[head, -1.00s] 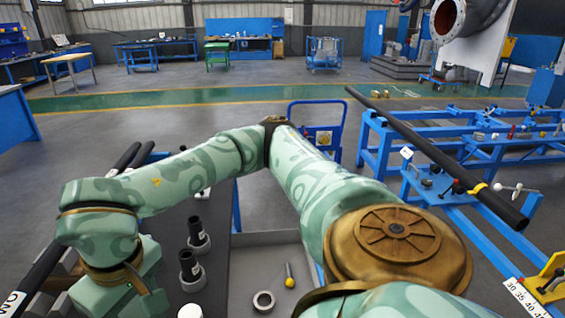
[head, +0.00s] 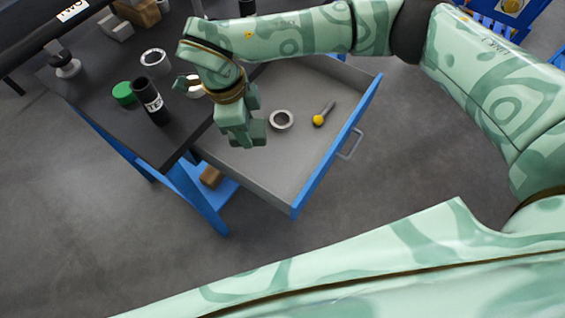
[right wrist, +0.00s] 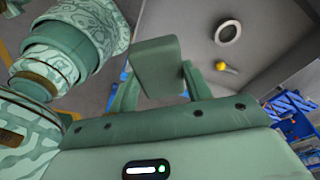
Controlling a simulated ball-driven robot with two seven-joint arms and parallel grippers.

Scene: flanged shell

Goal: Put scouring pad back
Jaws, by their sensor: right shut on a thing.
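My right gripper (head: 240,125) is over the left part of an open grey drawer (head: 262,185), pointing down. In the right wrist view its fingers (right wrist: 160,88) are shut on a green block, which I take to be the scouring pad (right wrist: 157,62). The pad sticks out beyond the fingertips. In the head view pad and fingers are similar greens and hard to tell apart. I cannot tell how far the pad is above the drawer floor. My left gripper is not in view.
The drawer also holds a metal ring (head: 281,120) and a yellow-ended tool (head: 320,119). Its blue front (head: 335,150) has a handle. On the dark tabletop (head: 95,75) are a black cylinder (head: 150,102), a round green piece (head: 122,93) and another ring (head: 153,58). The drawer's near middle is clear.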

